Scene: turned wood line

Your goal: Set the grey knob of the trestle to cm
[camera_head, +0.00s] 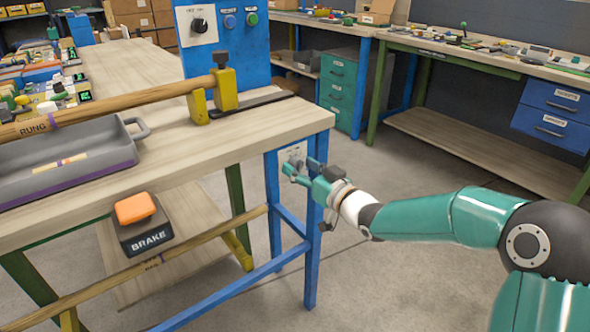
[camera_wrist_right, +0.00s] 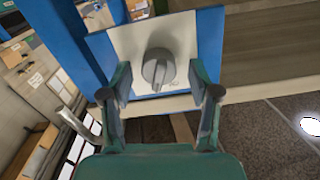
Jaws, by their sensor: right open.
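The grey knob (camera_wrist_right: 157,66) sits on a white plate (camera_wrist_right: 125,42) in the right wrist view, with a ridge across its face. Its markings are too blurred to read. In the head view the plate (camera_head: 293,153) is on the blue trestle leg (camera_head: 273,215) under the table's right corner, and I cannot make out the knob clearly behind my gripper. My right gripper (camera_head: 303,170) is at the plate. In the right wrist view my right gripper (camera_wrist_right: 160,95) is open, its fingers left and right of the knob with gaps. My left gripper is not in view.
The wooden tabletop (camera_head: 270,125) overhangs the plate. A blue panel (camera_head: 240,62) with a black knob and two buttons stands on it. An orange-topped brake pedal (camera_head: 140,222) is at lower left. Wooden rungs (camera_head: 120,275) run low. The floor right of the leg is clear.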

